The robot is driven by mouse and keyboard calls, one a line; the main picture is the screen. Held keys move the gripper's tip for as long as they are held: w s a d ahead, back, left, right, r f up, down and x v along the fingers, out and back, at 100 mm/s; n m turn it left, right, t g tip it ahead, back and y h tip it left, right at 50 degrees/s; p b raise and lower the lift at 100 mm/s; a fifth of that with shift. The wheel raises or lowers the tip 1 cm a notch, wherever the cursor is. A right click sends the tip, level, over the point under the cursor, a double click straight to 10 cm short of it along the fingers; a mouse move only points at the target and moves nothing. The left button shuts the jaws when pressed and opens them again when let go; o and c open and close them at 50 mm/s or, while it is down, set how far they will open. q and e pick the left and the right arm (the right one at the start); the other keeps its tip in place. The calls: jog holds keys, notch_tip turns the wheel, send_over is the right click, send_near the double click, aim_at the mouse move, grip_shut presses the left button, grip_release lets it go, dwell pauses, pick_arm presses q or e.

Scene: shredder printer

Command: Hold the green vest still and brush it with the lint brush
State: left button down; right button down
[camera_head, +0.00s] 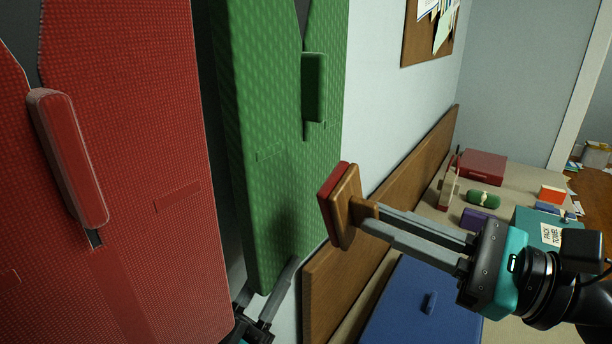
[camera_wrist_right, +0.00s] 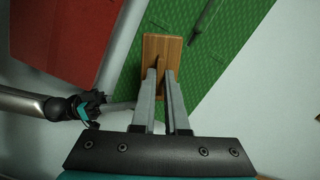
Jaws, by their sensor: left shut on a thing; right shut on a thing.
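The green vest (camera_head: 268,110) hangs upright at the centre of the head view; it also fills the upper middle of the right wrist view (camera_wrist_right: 218,55). My left gripper (camera_head: 276,290) is at the vest's lower edge and shut on it, partly hidden by the red vest. The lint brush (camera_head: 343,207) has a wooden body and a red pad, which faces left towards the green vest. My right gripper (camera_head: 368,215) is shut on the brush's handle. The wooden back of the brush shows in the right wrist view (camera_wrist_right: 161,62). I cannot tell whether the pad touches the vest.
A red vest (camera_head: 130,170) hangs close at the left. At the right, a table holds a blue box (camera_head: 415,300), a red box (camera_head: 482,167), a teal box (camera_head: 537,228) and small items, with a wooden board (camera_head: 400,205) along the wall behind.

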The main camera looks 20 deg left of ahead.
dwell(0.4)
pick_arm(q)
jog(key=shift+c, duration=2.2)
grip_release()
jog(key=shift+f, duration=0.1)
jog(key=v, duration=1.2)
